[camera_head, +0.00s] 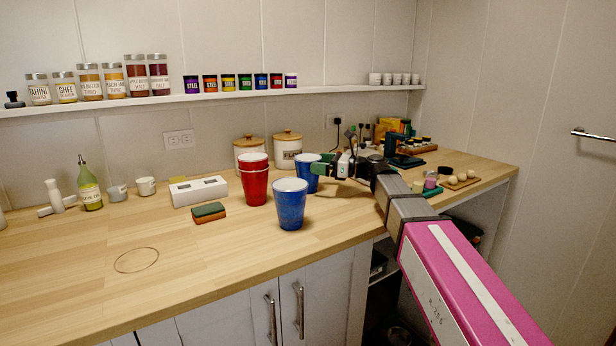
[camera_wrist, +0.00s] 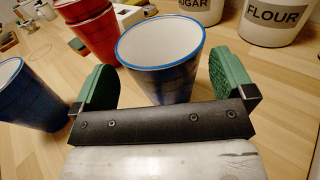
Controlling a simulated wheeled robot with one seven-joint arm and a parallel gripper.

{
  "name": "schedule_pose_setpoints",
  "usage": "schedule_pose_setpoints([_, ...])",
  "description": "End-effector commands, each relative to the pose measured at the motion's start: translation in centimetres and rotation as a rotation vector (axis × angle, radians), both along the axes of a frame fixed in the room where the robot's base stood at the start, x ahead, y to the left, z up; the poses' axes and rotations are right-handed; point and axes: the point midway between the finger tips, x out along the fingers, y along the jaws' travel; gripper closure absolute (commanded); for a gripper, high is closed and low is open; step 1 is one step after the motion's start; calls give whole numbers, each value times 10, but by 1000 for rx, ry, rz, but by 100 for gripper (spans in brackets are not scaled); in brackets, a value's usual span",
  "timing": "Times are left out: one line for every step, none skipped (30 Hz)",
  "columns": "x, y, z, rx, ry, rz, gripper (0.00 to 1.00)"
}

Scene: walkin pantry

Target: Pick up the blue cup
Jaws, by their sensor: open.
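Two blue cups with white insides stand upright on the wooden counter. The rear blue cup (camera_head: 306,175) is beside my gripper (camera_head: 328,168) in the head view. In the wrist view this rear cup (camera_wrist: 162,55) lies ahead, between the green finger pads of my gripper (camera_wrist: 162,75). My gripper is open, and its palm bar hides the cup's lower part. I cannot tell whether a pad touches it. The front blue cup (camera_head: 290,208) stands nearer the counter edge; it also shows at the left of the wrist view (camera_wrist: 30,98), outside the fingers.
Stacked red cups (camera_head: 255,186) stand just left of the blue cups. Sugar and flour canisters (camera_head: 288,152) stand behind. A sponge (camera_head: 209,213) and a white box (camera_head: 198,190) are further left. The front left counter is clear.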

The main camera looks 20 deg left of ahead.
Motion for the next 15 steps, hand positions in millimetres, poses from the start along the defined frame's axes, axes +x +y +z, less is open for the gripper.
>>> schedule_pose_setpoints([1,9,1,0,0,3,0])
schedule_pose_setpoints([1,13,2,0,0,3,0])
schedule_pose_setpoints([1,19,2,0,0,2,0])
schedule_pose_setpoints([1,23,2,0,0,2,0])
schedule_pose_setpoints([1,28,2,0,0,2,0])
schedule_pose_setpoints([0,32,2,0,0,3,0])
schedule_pose_setpoints([0,35,2,-1,0,2,0])
schedule_pose_setpoints([0,37,2,-1,0,2,0])
schedule_pose_setpoints([0,38,2,-1,0,1,0])
schedule_pose_setpoints([0,38,2,-1,0,0,0])
schedule_pose_setpoints([0,38,2,-1,0,0,0])
schedule_pose_setpoints([-1,38,2,-1,0,0,0])
schedule_pose_setpoints([-1,37,2,-1,0,0,0])
schedule_pose_setpoints([-1,37,2,-1,0,0,0])
schedule_pose_setpoints([-1,37,2,0,0,0,3])
